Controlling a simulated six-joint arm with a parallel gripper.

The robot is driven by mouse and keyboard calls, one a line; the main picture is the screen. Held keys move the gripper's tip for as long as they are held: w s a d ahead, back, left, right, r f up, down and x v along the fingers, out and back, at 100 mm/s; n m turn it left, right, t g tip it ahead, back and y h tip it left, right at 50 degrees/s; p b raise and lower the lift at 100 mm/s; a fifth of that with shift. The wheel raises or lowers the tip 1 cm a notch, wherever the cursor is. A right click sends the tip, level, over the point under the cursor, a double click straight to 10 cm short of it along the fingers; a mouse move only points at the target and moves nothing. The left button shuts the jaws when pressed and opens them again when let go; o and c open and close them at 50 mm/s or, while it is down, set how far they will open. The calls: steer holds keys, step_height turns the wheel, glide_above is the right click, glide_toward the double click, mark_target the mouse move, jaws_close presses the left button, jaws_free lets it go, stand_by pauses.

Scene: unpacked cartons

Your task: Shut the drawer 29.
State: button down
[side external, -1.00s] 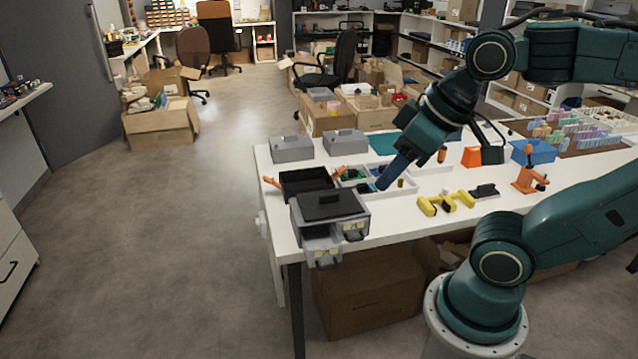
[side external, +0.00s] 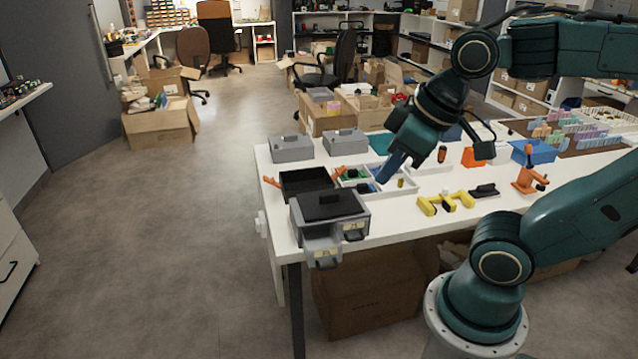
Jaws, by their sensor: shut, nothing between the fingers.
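A small grey drawer cabinet (side external: 352,212) with a black top tray stands at the near left corner of the white table. Its left drawer (side external: 322,247) is pulled out toward the camera, past the table's front edge. It carries a pale label that is too small to read surely, so I cannot confirm it is drawer 29. The right drawer (side external: 354,231) looks closed. My gripper (side external: 384,181) is shut and empty, pointing down and left over the white divided tray, behind and to the right of the cabinet. It is apart from the drawer.
A black open bin (side external: 306,183) with orange handles sits just behind the cabinet. The white divided tray (side external: 409,185) holds small parts. Yellow pieces (side external: 446,202) and an orange stand (side external: 528,180) lie to the right. Two grey boxes (side external: 291,148) stand at the back left.

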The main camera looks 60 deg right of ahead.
steer(key=w+d+f+n+g+y, duration=0.1)
steer(key=w+f+n+g, duration=0.3)
steer(key=f+n, duration=0.7)
steer(key=w+d+f+n+g+y, duration=0.1)
steer(key=w+d+f+n+g, duration=0.1)
steer(key=w+f+n, duration=0.5)
step_height(320, 180, down, 5)
steer(key=n+g, duration=0.1)
steer(key=n, duration=0.6)
steer(key=shift+w+r+n+g+y, duration=0.15)
steer(key=shift+n+g+y, duration=0.15)
steer(key=shift+g, duration=0.1)
steer(key=shift+d, duration=0.1)
step_height(320, 180, down, 9)
steer(key=shift+w+d+r, duration=0.2)
steer(key=shift+w+d, duration=0.1)
steer(key=shift+w, duration=0.05)
